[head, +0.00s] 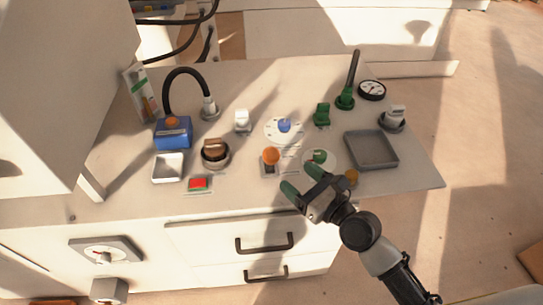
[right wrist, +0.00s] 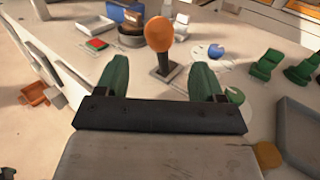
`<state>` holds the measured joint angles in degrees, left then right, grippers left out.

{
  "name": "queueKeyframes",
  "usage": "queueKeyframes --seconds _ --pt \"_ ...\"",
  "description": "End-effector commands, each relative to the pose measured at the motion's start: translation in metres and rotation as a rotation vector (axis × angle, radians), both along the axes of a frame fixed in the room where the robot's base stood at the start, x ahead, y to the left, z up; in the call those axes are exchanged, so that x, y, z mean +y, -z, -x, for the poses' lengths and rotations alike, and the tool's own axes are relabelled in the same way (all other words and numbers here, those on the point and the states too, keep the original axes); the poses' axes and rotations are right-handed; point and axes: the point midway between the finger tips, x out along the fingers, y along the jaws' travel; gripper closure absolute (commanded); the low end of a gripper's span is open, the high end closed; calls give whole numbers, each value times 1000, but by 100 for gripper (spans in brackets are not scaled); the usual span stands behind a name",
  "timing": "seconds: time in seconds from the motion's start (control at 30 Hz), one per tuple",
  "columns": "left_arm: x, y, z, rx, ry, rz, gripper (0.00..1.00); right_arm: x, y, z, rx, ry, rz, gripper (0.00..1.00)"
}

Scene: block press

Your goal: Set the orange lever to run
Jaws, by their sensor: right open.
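The orange lever (head: 270,156) stands near the front middle of the bench top, with a round orange knob on a dark stem. Any labels by the lever are too small to read. My left gripper is not in view.
A red button (head: 198,183), a brown-topped knob (head: 215,150) and a white tray (head: 167,167) stand left of the lever. A blue knob (head: 284,125) is behind it. A green knob (head: 320,156) and a grey tray (head: 371,150) are to the right.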

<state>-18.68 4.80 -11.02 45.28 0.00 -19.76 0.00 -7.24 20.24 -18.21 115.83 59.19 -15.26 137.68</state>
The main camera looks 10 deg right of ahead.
Motion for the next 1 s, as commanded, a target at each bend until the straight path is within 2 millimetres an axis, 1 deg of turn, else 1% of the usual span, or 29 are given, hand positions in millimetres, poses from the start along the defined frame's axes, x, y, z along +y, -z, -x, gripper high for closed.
queueKeyframes --seconds 0.2,0.3,0.5,0.7,0.9,0.97,1.0 --pt "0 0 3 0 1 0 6 25 -2 -35 -3 -1 1 31" --pt "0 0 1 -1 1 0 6 35 -1 -50 -2 -1 2 31" --pt "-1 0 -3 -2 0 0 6 50 0 -71 -1 -1 5 31" --pt "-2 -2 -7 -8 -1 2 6 55 0 -77 -1 -1 7 31" --pt "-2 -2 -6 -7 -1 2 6 55 0 -77 0 -1 6 31" --pt "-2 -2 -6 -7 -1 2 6 55 0 -77 -1 -1 7 39" --pt "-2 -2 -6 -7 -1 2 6 55 0 -77 -1 -1 7 45"
